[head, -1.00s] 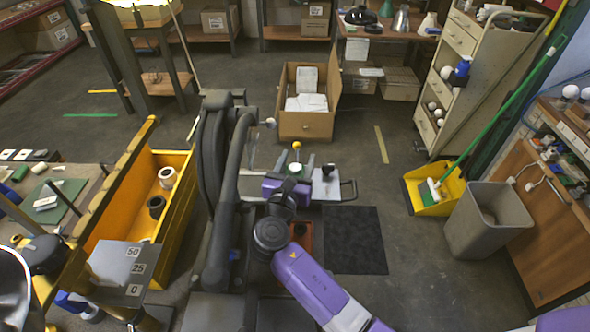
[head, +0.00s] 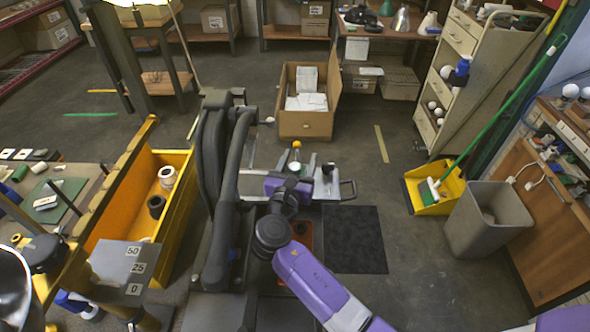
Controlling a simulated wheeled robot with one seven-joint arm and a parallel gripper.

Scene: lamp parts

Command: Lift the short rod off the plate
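My gripper (head: 296,163), beyond its purple wrist, points away over a light grey plate (head: 333,188). Its two grey fingers look spread apart. A thin upright piece with a yellow ball top (head: 296,145) shows between or just beyond the fingertips; I cannot tell its depth, and its lower part is hidden. A short upright piece with a dark top (head: 327,169) stands on the plate to the right of the fingers, apart from them. I cannot tell for sure which of these is the short rod. My wrist hides the plate's left part.
An open wooden box with papers (head: 306,122) stands beyond the plate. A black mat (head: 354,240) lies to the right on the floor. A yellow bin (head: 137,205) with rolls stands at left. A yellow dustpan (head: 431,189) and a grey waste bin (head: 487,221) stand at right.

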